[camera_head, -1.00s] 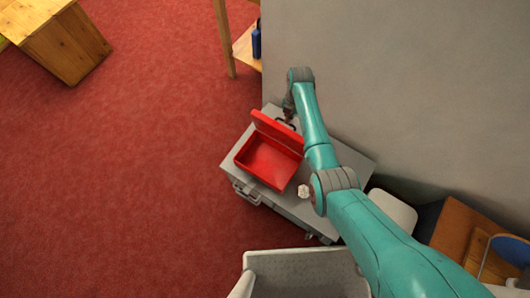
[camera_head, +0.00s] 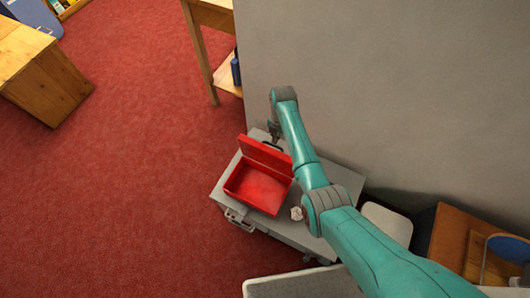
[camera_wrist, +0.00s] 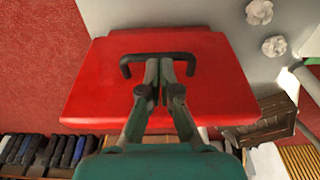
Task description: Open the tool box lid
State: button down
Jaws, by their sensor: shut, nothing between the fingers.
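The red tool box (camera_head: 257,190) stands on a grey cabinet, and its lid (camera_head: 265,155) is raised, tilted up at the back edge. The inside of the box shows empty. In the wrist view the lid (camera_wrist: 98,85) fills the middle, with a dark handle (camera_wrist: 160,57) on it. My gripper (camera_wrist: 159,62) is shut, its fingertips together at the handle's middle, with nothing held. I cannot tell whether the fingers touch the handle or lid. In the head view my gripper is small and partly hidden behind the lid.
The grey cabinet (camera_head: 308,238) stands against a grey wall (camera_head: 390,80). A crumpled white ball (camera_head: 296,213) lies on it right of the box; two show in the wrist view (camera_wrist: 274,46). A wooden table (camera_head: 35,75) is at far left. Red floor (camera_head: 130,190) is open on the left.

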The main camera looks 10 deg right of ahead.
notch_tip(320, 180, up, 10)
jog(key=w, duration=0.1)
jog(key=shift+d, duration=0.4)
jog(key=shift+f, duration=0.15)
